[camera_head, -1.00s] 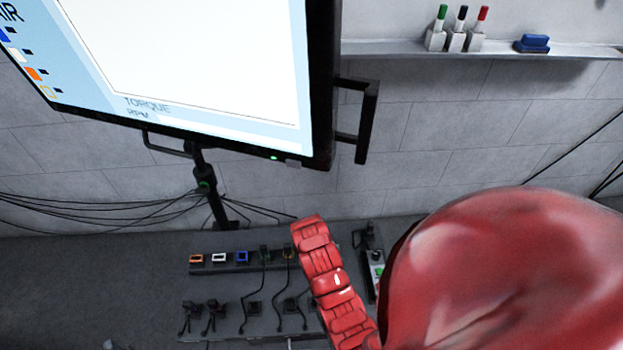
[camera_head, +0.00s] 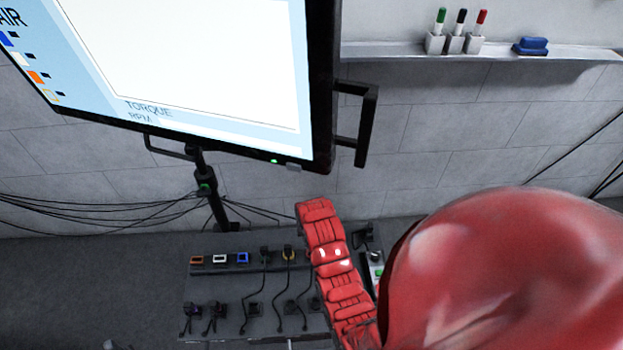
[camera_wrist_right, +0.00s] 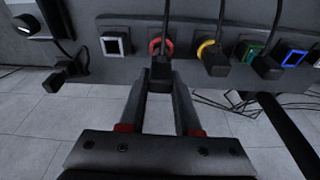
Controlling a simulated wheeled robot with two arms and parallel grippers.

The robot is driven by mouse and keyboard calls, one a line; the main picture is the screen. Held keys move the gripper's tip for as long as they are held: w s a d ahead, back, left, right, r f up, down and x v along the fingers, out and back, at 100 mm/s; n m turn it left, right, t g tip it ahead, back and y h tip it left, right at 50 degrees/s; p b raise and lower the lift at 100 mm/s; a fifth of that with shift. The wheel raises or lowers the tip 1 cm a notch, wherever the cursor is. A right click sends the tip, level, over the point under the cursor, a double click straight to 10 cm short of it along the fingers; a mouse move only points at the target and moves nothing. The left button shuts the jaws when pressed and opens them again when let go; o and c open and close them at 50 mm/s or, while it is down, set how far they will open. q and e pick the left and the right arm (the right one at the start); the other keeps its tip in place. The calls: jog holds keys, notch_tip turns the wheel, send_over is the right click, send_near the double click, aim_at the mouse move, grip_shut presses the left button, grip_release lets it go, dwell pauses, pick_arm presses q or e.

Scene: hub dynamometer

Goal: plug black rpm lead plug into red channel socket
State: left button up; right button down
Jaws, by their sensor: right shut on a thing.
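My right gripper (camera_wrist_right: 160,80) is shut on the black plug (camera_wrist_right: 160,70) in the right wrist view. A dark cable runs up from the plug. In the head view my red right arm hides the gripper, the held plug and the red socket. My left gripper is not in view.
The yellow socket (camera_wrist_right: 204,46) beside the red one has a black plug in front of it. The white-framed socket (camera_wrist_right: 115,43) looks empty. Blue (camera_head: 243,257) and orange (camera_head: 196,259) sockets sit further along. Loose black plugs (camera_head: 214,313) lie on the panel's front. A monitor (camera_head: 215,70) stands above.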

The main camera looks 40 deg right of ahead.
jog(key=shift+f, duration=0.25)
dwell(0.3)
jog(key=shift+s+b+x, duration=0.2)
jog(key=shift+b+x, duration=0.45)
jog(key=shift+x, duration=0.6)
jog(key=shift+a, duration=0.2)
jog(key=c, duration=0.5)
grip_release()
jog(key=v, duration=0.5)
jog(key=shift+r+b, duration=0.3)
jog(key=shift+b, duration=0.05)
jog(key=p+v, duration=0.5)
jog(key=v, duration=0.1)
jog(key=shift+r, duration=0.2)
